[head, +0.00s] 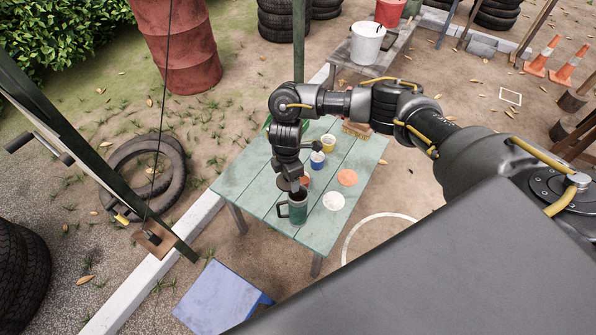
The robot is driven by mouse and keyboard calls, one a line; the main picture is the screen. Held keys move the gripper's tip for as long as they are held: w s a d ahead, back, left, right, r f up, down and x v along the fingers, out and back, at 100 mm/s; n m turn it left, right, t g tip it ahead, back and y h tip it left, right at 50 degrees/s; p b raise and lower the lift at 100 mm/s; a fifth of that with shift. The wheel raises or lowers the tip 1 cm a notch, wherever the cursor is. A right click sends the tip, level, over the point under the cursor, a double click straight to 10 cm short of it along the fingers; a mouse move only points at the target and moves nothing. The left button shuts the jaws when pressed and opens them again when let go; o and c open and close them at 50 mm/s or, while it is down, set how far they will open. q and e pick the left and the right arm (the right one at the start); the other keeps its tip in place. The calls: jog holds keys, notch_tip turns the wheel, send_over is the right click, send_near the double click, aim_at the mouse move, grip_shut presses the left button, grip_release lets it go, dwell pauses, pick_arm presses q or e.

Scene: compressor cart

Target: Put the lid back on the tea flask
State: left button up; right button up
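The green tea flask (298,212) stands upright near the front of the pale green table, its dark handle on the left. My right gripper (295,186) points down directly above the flask's mouth, very close to it; whether they touch I cannot tell. A brownish round edge (282,184) shows beside the fingers; I cannot tell whether it is the lid or whether it is held. The fingertips are too small and dark to show their opening. My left gripper is out of view.
On the table (255,180) are a blue-and-white cup (317,160), a yellow cup (328,143), an orange disc (347,177) and a white disc (333,202). A blue board (218,297) is in front. A post and hanging cable stand at left.

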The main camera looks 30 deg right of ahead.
jog(key=d+n, duration=0.1)
jog(key=d+f+n+p, duration=0.1)
jog(key=n, duration=0.1)
jog(key=shift+w+f, duration=0.1)
jog(key=shift+f, duration=0.2)
jog(key=shift+s+d+f+n+p, duration=0.2)
jog(key=shift+d+f+n+p, duration=0.2)
jog(key=shift+d+n, duration=0.25)
jog(key=shift+a+f, duration=0.1)
jog(key=shift+f, duration=0.15)
pick_arm(q)
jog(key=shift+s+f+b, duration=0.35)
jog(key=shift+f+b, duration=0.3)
jog(key=shift+b, duration=0.35)
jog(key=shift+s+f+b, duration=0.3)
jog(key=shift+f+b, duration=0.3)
jog(key=shift+b, duration=0.45)
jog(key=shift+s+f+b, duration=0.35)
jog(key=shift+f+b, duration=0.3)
jog(key=shift+b, duration=0.35)
pick_arm(e)
jog(key=shift+f, duration=2.95)
pick_arm(q)
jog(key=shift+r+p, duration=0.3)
jog(key=shift+p, duration=0.05)
pick_arm(e)
jog(key=shift+w+f, duration=0.1)
jog(key=shift+f, duration=0.05)
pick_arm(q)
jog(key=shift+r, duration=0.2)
